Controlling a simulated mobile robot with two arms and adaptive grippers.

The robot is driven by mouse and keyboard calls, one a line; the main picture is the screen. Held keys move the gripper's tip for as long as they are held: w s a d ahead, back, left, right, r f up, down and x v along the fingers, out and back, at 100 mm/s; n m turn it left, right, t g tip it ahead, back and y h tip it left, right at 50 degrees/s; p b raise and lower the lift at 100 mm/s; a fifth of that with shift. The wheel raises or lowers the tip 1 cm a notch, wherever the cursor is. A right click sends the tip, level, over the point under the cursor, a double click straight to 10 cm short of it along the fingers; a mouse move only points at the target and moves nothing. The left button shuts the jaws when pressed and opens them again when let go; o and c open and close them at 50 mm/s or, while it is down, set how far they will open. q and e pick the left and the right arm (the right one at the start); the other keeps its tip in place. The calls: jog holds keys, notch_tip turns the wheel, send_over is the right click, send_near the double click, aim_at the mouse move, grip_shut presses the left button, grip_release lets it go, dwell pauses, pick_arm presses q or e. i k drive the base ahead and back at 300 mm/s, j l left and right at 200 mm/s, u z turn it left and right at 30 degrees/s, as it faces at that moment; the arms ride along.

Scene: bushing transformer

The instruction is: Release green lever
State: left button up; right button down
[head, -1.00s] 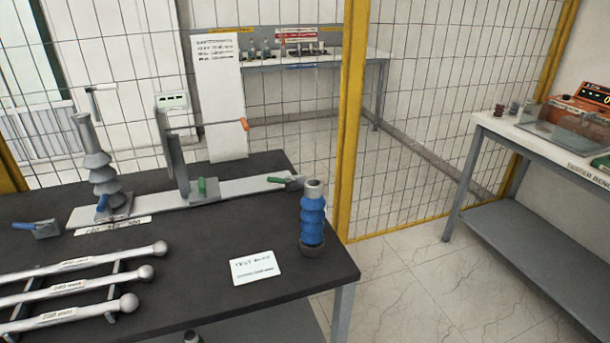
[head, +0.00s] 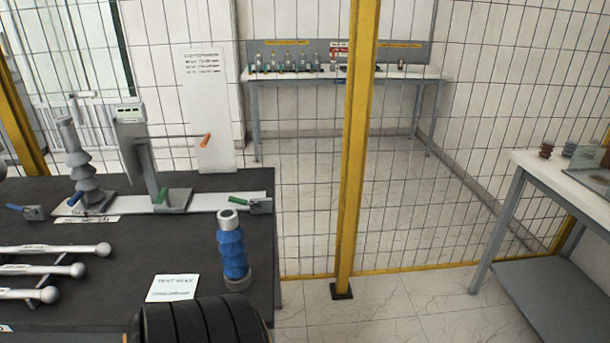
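Two green levers show in the head view. One green lever (head: 161,196) stands at the foot of the grey upright stand (head: 143,155) on the long pale rail (head: 120,207). The other green lever (head: 240,200) lies nearly flat on a grey clamp (head: 260,207) at the rail's right end. Neither gripper is in view. A black ribbed part, seemingly of my arm, shows at the bottom edge; its gripper cannot be made out.
A blue ribbed bushing (head: 232,252) stands on the dark table (head: 120,270) in front of the right clamp. A grey bushing (head: 82,170) with a blue lever (head: 76,199) is at left. White rods (head: 50,269) lie at front left. A yellow post (head: 356,150) and mesh fence stand behind.

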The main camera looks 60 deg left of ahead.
aim_at(255, 205)
jog(key=i+l, duration=0.15)
jog(key=i, duration=0.25)
jog(key=i+l, duration=0.1)
jog(key=i, duration=0.3)
jog(key=i+u, duration=0.25)
jog(key=u, duration=0.25)
jog(key=i+u, duration=0.25)
jog(key=u, duration=0.25)
jog(key=i+l+u, duration=0.1)
jog(key=u, duration=0.4)
jog(key=i+u, duration=0.15)
jog(key=u, duration=0.3)
jog(key=i+u, duration=0.2)
jog(key=u, duration=0.2)
jog(key=i+u, duration=0.15)
jog(key=u, duration=0.3)
jog(key=i+l+u, duration=0.15)
jog(key=u, duration=0.25)
jog(key=i+l+u, duration=0.1)
jog(key=l+u, duration=0.15)
jog(key=u, duration=0.2)
jog(key=i+l+u, duration=0.1)
jog(key=u, duration=0.3)
jog(key=i+l+u, duration=0.25)
jog(key=l+u, duration=0.3)
